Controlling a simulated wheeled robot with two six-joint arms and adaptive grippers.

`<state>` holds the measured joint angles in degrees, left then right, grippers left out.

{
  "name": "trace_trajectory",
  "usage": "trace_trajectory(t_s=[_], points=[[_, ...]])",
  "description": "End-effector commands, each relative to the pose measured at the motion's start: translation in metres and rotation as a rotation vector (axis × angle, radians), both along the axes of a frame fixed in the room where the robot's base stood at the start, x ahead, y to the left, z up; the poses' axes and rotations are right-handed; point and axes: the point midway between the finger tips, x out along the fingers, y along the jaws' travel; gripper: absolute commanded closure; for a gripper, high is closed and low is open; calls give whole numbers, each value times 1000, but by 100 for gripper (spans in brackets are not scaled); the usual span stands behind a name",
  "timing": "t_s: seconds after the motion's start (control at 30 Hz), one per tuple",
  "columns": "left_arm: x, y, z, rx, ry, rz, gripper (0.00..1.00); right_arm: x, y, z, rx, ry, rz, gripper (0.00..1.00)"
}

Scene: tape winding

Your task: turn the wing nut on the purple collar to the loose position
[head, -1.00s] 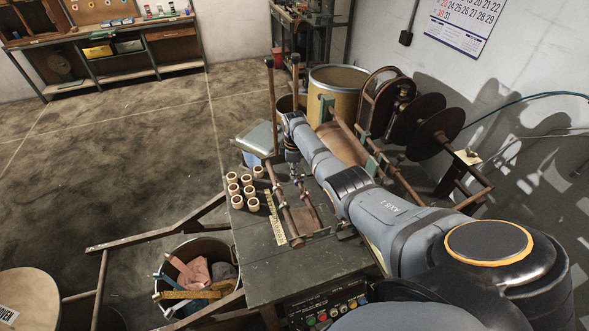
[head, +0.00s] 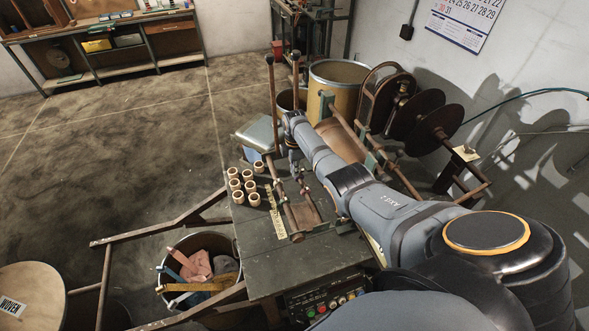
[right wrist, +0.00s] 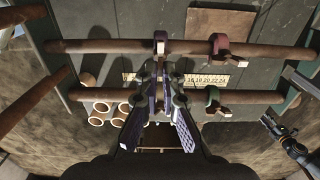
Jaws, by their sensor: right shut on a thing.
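The purple collar (right wrist: 160,40) sits around the upper of two brown bars in the right wrist view. My right gripper (right wrist: 160,73) is just below it, its fingers shut on the wing nut, which they mostly hide. In the head view my right gripper (head: 293,158) is low over the bars of the bench fixture, with the collar too small to make out.
A yellow scale strip (right wrist: 205,79) lies between the bars. Several tan tubes (head: 246,186) stand on the dark bench (head: 262,262). A bin (head: 232,262) holds cloths.

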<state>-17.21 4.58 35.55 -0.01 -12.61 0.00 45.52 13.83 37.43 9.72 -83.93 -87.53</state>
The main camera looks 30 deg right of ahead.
Motion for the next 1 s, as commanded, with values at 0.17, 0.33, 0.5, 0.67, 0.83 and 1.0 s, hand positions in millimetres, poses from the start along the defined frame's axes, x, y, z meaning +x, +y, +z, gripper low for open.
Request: trace_trajectory(t_s=[0.17,0.33,0.5,0.67,0.83,1.0], points=[[0,0,0,0,0,0,60,0,-2,0,-3,1,0,100],[0,0,0,0,0,0,60,0,-2,0,-3,0,-1,91],[0,0,0,0,0,0,60,0,-1,0,-3,0,-1,72],[0,0,0,0,0,0,60,0,-1,0,-1,-1,-1,72],[-1,2,0,2,1,0,60,1,-1,6,-1,-2,-1,72],[0,1,0,1,1,0,60,1,-2,37,-3,-5,0,72]])
